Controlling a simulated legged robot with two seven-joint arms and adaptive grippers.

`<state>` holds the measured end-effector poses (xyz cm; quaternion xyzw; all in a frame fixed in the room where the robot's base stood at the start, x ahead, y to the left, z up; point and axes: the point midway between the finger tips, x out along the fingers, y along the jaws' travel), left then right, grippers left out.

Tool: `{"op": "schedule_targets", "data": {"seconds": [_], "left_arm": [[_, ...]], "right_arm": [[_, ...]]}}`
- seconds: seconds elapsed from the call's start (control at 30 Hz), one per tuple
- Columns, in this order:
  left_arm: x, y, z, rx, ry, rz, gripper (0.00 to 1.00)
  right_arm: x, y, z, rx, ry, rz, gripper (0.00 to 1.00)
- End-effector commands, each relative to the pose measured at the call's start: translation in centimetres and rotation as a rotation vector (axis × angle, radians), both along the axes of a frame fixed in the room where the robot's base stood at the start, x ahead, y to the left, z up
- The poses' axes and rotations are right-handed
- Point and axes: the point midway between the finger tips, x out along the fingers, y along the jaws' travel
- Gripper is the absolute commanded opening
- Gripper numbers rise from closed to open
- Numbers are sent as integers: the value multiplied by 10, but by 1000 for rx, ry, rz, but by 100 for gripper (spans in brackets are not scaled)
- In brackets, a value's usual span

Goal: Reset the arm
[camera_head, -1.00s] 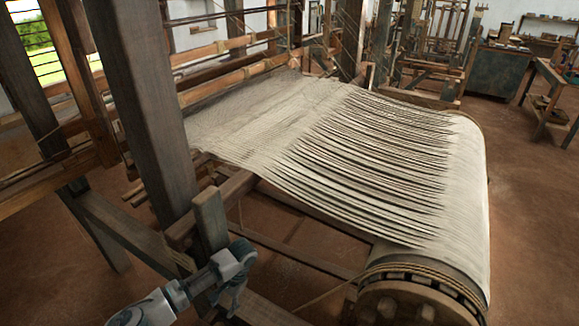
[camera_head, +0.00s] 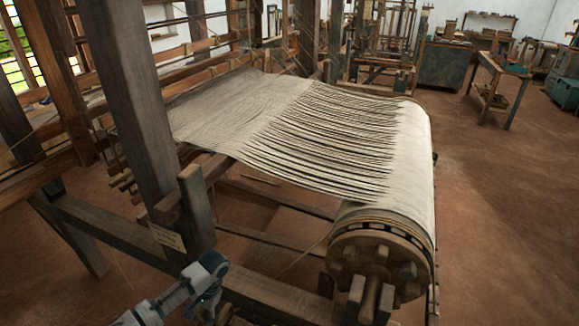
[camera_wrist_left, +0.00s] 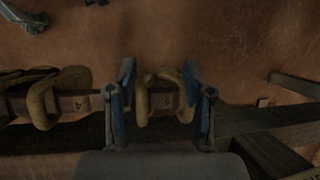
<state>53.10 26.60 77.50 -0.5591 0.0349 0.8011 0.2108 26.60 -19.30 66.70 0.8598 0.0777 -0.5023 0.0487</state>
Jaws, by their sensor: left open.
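My left arm comes in from the bottom left in the head view. Its gripper (camera_head: 208,296) is beside the loom's lower front beam, its fingers small and partly cut off. In the left wrist view my left gripper (camera_wrist_left: 158,80) is open, with two blue-padded fingers apart. A tan loop (camera_wrist_left: 144,100) shows between the fingers, over a dark wooden beam; I cannot tell whether the fingers touch it. My right gripper is in neither view.
The wooden loom frame (camera_head: 122,100) stands at left, with pale cloth (camera_head: 232,108) stretched to the warp roller (camera_head: 410,190). A second tan loop (camera_wrist_left: 40,104) hangs left on the beam. The floor (camera_head: 500,230) is clear at right. A workbench (camera_head: 500,75) stands behind.

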Motion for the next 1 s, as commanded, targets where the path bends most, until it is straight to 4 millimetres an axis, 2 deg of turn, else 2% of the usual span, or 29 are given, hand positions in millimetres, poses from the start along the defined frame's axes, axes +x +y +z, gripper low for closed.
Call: {"op": "schedule_targets", "data": {"seconds": [0.37,0.63,0.77,0.83,0.93,1.0], "left_arm": [[-15,-44,-62,-129,-59,-52,51],[-44,-91,-132,-288,-146,-66,51],[-78,-118,-179,-388,-215,-41,51],[-104,-129,-205,-436,-265,-11,51],[-148,-131,-242,-470,-331,41,51],[-185,-125,-264,-468,-374,79,51]], "right_arm": [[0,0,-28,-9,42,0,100],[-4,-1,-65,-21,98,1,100],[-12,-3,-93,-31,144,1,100],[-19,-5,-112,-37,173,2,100],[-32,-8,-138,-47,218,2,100],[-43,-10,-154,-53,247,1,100]]}}
